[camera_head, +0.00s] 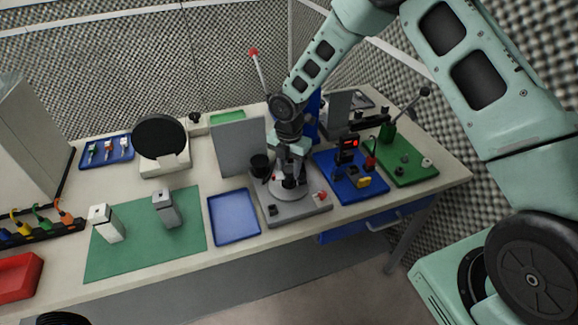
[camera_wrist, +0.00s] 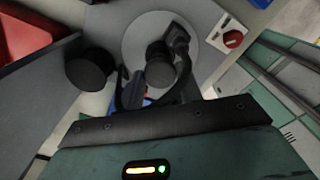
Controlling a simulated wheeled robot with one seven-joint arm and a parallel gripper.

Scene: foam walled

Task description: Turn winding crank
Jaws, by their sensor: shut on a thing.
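The winding unit is a grey base (camera_head: 300,207) with a pale round disc (camera_head: 284,192), standing near the middle of the table. The disc also shows in the wrist view (camera_wrist: 139,32). A dark crank knob (camera_wrist: 160,68) stands up from the disc. My gripper (camera_head: 288,178) points down over the disc and is shut on the knob. In the wrist view its two dark fingers (camera_wrist: 157,92) lie on either side of the knob. The fingers and wrist hide part of the crank in the head view.
A black cylinder (camera_head: 260,165) and a red button (camera_head: 321,196) are close to the disc. A grey upright panel (camera_head: 240,148) stands behind left. A blue tray (camera_head: 234,217) lies left, and a blue board (camera_head: 372,195) with small parts lies right. The green mat (camera_head: 140,255) has bare room.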

